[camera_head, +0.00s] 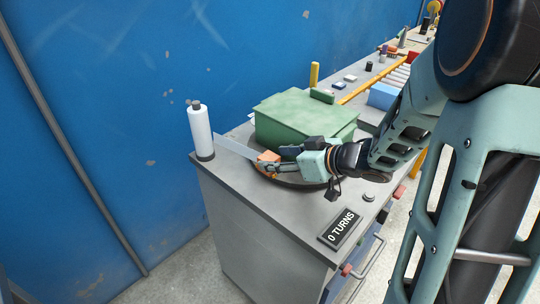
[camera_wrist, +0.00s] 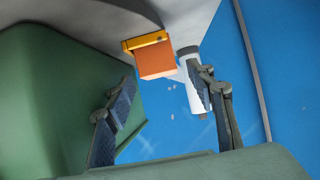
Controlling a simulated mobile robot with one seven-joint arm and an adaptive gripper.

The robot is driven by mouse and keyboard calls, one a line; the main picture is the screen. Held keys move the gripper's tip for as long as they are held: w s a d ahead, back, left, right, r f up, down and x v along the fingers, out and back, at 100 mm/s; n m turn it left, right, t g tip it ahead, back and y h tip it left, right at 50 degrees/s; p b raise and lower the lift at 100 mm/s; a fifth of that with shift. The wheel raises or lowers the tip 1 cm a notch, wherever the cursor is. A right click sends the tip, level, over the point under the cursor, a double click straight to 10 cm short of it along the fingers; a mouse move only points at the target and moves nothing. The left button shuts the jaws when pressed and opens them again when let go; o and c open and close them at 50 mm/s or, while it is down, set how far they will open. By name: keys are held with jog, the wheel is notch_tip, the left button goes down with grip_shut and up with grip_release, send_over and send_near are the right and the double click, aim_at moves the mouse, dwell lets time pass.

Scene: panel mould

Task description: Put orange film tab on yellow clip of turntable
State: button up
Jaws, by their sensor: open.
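The orange film tab (camera_head: 268,156) is at the front left of the turntable (camera_head: 300,182), at the end of a pale film strip (camera_head: 238,147) running from the white roll (camera_head: 199,131). In the wrist view the orange tab (camera_wrist: 155,63) sits against the yellow clip (camera_wrist: 147,40), apparently touching it. My gripper (camera_head: 277,161) is beside the tab. In the wrist view my gripper (camera_wrist: 162,82) is open, its fingers spread to either side with the tab just beyond the tips. Nothing is held. Whether the clip grips the tab is unclear.
A green mould (camera_head: 305,120) stands on the turntable, close to my left finger in the wrist view. A "0 TURNS" sign (camera_head: 340,228) lies at the bench front. A yellow post (camera_head: 314,75) and a blue box (camera_head: 383,96) stand farther back. A blue wall (camera_head: 130,100) is behind.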

jog(key=p+v, duration=0.2)
jog(key=v, duration=0.6)
jog(key=shift+s+d, duration=0.2)
jog(key=shift+r, duration=0.15)
